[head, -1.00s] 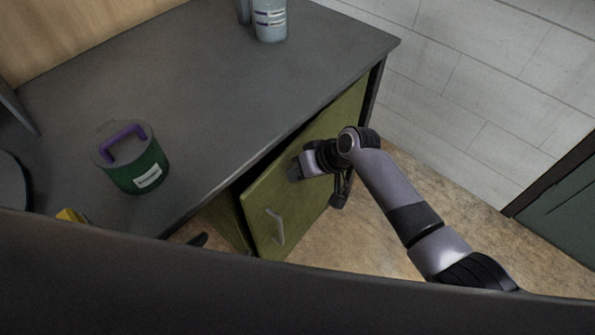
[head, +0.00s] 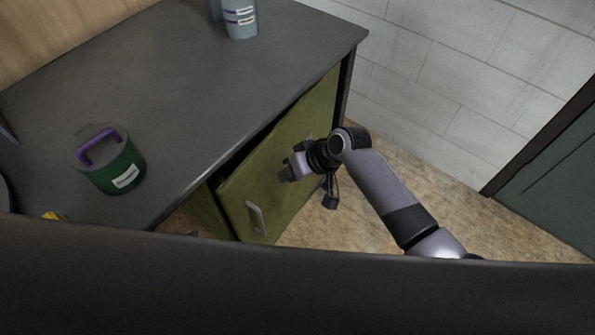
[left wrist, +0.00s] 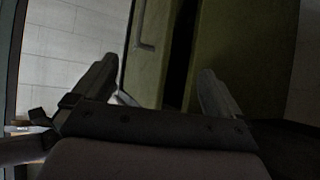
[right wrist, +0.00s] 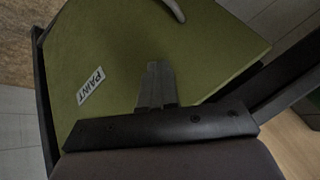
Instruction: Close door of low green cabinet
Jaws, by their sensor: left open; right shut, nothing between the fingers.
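The low green cabinet's door (head: 290,165) stands ajar, with a dark gap along its top and left edges. Its pale handle (head: 256,217) is near the door's free edge. My right gripper (head: 284,174) is shut and empty in front of the door's outer face, right of the handle. In the right wrist view, its closed fingers (right wrist: 157,82) overlap the door face (right wrist: 125,50) beside a "PAINT" label; contact cannot be told. In the left wrist view, my left gripper (left wrist: 158,85) is open and empty, with the door (left wrist: 150,70) and the dark gap beyond it.
The dark countertop (head: 190,95) above the cabinet holds a green tub (head: 115,170) with a purple handle and a grey container (head: 240,20). A tiled wall (head: 440,80) is behind on the right. Wooden floor (head: 400,170) shows between cabinet and wall.

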